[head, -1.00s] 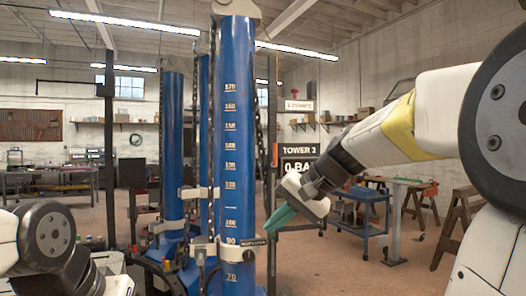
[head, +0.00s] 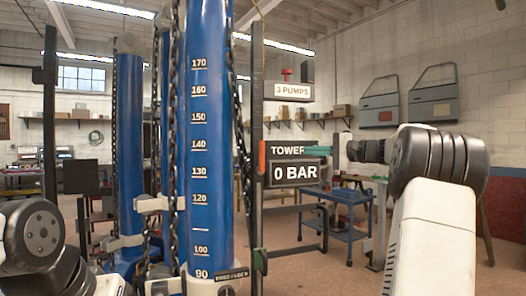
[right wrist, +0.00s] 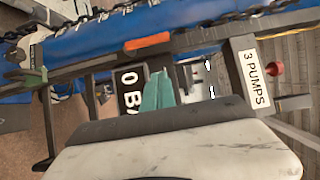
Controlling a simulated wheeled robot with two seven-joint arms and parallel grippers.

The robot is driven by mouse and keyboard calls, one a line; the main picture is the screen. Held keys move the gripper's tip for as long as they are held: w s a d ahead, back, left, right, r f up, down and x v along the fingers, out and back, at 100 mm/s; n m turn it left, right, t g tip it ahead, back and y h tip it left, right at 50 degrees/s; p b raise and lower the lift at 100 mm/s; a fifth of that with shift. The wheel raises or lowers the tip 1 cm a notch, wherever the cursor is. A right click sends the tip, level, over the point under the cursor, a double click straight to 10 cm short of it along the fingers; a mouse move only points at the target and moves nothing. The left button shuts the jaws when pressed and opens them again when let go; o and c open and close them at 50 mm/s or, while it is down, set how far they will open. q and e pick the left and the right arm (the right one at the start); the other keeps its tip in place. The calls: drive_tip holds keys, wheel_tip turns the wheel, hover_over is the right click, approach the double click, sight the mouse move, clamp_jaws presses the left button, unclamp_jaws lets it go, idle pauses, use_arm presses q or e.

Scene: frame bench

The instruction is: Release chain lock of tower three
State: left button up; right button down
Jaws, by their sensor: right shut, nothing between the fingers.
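The blue tower (head: 208,150) with a white height scale stands in the middle of the head view; the TOWER sign (head: 285,151) beside it has its number hidden. Dark chains (head: 178,110) run down its sides. A pale collar (head: 200,286) with a small black label plate (head: 232,274), too small to read, sits low on it. My right gripper (head: 318,150) has its teal fingers shut and empty, in front of the sign, right of the tower and apart from it. It also shows in the right wrist view (right wrist: 157,93). My left gripper is out of view.
A dark upright post (head: 257,200) with an orange piece (head: 262,155) stands right of the tower. The 0 BAR panel (head: 295,175) and 3 PUMPS sign (head: 293,91) are nearby. A red knob (right wrist: 276,68) shows in the right wrist view. A blue cart (head: 345,215) stands behind.

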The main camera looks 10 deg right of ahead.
sight(260, 156)
idle(0.3)
drive_tip(key=s+a+x, duration=0.2)
drive_tip(key=x, duration=1)
drive_tip(key=shift+w+a, duration=0.35)
drive_tip(key=shift+r, duration=0.1)
